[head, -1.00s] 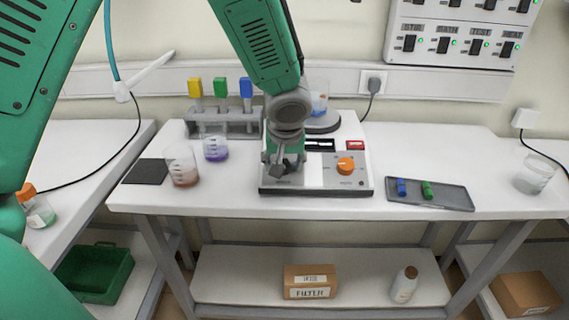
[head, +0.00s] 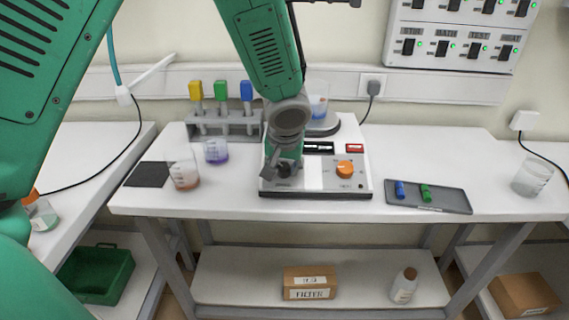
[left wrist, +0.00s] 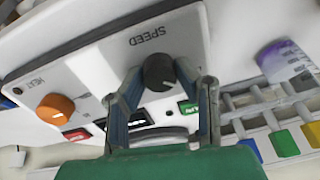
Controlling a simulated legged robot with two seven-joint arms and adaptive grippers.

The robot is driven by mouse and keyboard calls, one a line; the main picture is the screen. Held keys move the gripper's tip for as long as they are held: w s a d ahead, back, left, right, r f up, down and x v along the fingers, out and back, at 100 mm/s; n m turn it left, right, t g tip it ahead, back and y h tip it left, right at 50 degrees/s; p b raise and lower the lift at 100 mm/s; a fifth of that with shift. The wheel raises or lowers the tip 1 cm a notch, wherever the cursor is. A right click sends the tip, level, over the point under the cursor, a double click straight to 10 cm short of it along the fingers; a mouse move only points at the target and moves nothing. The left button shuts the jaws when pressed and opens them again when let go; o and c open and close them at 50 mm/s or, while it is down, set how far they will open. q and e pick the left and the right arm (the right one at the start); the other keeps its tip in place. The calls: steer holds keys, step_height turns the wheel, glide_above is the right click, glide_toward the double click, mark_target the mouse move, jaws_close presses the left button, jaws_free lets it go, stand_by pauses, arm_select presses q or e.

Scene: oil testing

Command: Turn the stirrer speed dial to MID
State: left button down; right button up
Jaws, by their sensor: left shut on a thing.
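The stirrer (head: 315,185) stands on the middle table, a white box with a beaker on its round plate at the back. Its black speed dial (left wrist: 160,72) sits beside the upside-down word SPEED in the left wrist view. My left gripper (head: 281,172) is down at the front left of the stirrer. In the left wrist view its fingers (left wrist: 158,76) are shut on the dial, one on each side. A small pale mark shows on the dial, but the position labels are not readable. My right gripper is not in view.
The orange heat knob (head: 345,168) is right of the gripper. A rack with yellow, green and blue tools (head: 222,128) stands behind left, with two beakers and a black mat nearby. A grey tray (head: 450,200) holds blue and green pieces at right.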

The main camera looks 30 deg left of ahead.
arm_select(q)
steer(key=m+p, duration=0.3)
steer(key=m, duration=0.2)
steer(key=shift+r+m, duration=0.1)
steer(key=shift+m, duration=0.2)
steer(key=shift+m+h+p, duration=0.3)
steer(key=shift+m+p, duration=0.9)
steer(key=shift+m, duration=0.9)
steer(key=shift+d, duration=0.1)
steer(key=c, duration=1.2)
jaws_free()
steer(key=shift+r, duration=0.15)
steer(key=v, duration=1.1)
steer(key=shift+s+d+r, duration=0.1)
steer(key=shift+s, duration=0.1)
